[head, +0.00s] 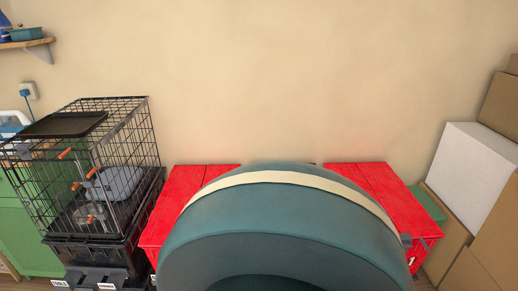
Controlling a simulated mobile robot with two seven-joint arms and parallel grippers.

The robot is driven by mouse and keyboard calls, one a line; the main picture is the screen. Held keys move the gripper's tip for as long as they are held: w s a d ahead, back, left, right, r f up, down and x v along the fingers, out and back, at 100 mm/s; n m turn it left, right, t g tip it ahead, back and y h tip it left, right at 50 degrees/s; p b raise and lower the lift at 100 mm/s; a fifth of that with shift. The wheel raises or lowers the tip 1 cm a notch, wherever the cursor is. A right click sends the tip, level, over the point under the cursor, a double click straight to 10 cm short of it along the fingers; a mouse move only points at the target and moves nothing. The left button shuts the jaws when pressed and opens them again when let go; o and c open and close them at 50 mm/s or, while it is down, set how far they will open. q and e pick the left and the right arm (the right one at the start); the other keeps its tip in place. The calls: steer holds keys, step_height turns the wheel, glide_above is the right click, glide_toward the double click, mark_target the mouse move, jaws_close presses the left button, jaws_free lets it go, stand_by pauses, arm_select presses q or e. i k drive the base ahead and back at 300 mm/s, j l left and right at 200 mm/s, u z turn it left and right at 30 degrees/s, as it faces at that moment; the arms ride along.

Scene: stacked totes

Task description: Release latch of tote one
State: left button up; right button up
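A red box with a lid seam (376,188) stands against the wall, and red shows on both sides of a large teal rounded object (285,215). I cannot tell if the red parts are one box or two. A white mark, perhaps a "1", shows low on the red front at the right. Small dark pieces that may be a latch (406,240) sit beside the teal object there. Black totes or crates (100,278) with white labels are stacked under the cage at the left; their latches are not clear. Neither gripper is in view.
The teal object has a cream band and covers most of the red middle. A black wire cage (130,135) stands at the left beside a green cabinet (35,235). A white box (470,165) and brown cartons (497,235) are piled at the right. A shelf (30,43) hangs upper left.

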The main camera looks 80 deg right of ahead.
mark_target(406, 240)
steer(key=z, duration=0.45)
steer(key=j+z, duration=0.1)
steer(key=z, duration=0.3)
steer(key=k+z, duration=0.1)
steer(key=z, duration=0.8)
steer(key=k+z, duration=0.1)
steer(key=z, duration=0.75)
steer(key=k+j, duration=0.05)
